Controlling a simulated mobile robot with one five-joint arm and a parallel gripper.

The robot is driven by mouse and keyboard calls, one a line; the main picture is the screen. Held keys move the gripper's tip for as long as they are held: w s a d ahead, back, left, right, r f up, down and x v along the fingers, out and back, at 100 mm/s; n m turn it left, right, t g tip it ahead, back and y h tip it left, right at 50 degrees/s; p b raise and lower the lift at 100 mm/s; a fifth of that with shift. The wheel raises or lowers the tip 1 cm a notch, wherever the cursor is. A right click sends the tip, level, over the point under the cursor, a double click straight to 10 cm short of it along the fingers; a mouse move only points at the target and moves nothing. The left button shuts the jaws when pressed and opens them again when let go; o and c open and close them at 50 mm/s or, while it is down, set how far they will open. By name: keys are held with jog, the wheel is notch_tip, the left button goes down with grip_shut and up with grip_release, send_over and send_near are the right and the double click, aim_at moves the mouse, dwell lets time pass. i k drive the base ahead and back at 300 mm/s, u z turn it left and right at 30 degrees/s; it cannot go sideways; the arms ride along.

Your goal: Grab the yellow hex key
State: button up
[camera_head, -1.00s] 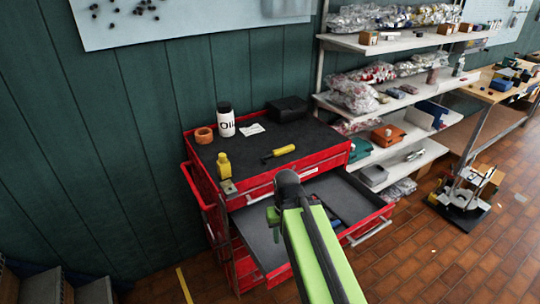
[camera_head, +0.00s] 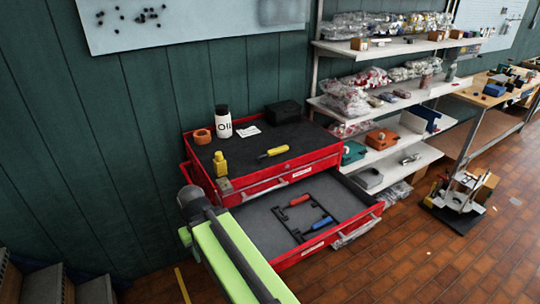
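The yellow hex key (camera_head: 275,151) lies on the dark top of the red tool cart (camera_head: 317,158), near the middle. It has a yellow handle on the right and a short dark shaft towards the left. My green arm reaches in from the bottom, and its dark joint is left of the cart's open drawer, in front of the cart's left front corner.
The open drawer (camera_head: 262,223) holds a red-handled tool (camera_head: 299,200) and a blue-handled tool (camera_head: 322,222) with black bent shafts. On the cart top are a white bottle (camera_head: 223,124), orange tape (camera_head: 202,136), a yellow bottle (camera_head: 220,164) and a black box (camera_head: 283,112). Shelves (camera_head: 400,145) stand right.

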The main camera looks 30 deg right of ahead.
aim_at(282, 148)
jog(key=u, duration=0.05)
jog(key=i, duration=1)
jog(key=u, duration=0.9)
